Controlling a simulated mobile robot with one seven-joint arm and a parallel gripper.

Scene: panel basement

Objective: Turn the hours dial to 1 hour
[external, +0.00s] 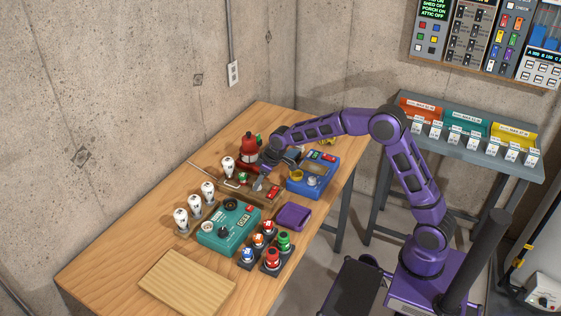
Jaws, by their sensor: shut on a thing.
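A red lantern-like object (249,149) stands behind my gripper, and a blue box (313,177) sits to its right. White bulbs (208,190) stand left of the teal box. Colored knobs (271,258), a purple tray (292,217) and a wooden board (187,283) lie nearer.

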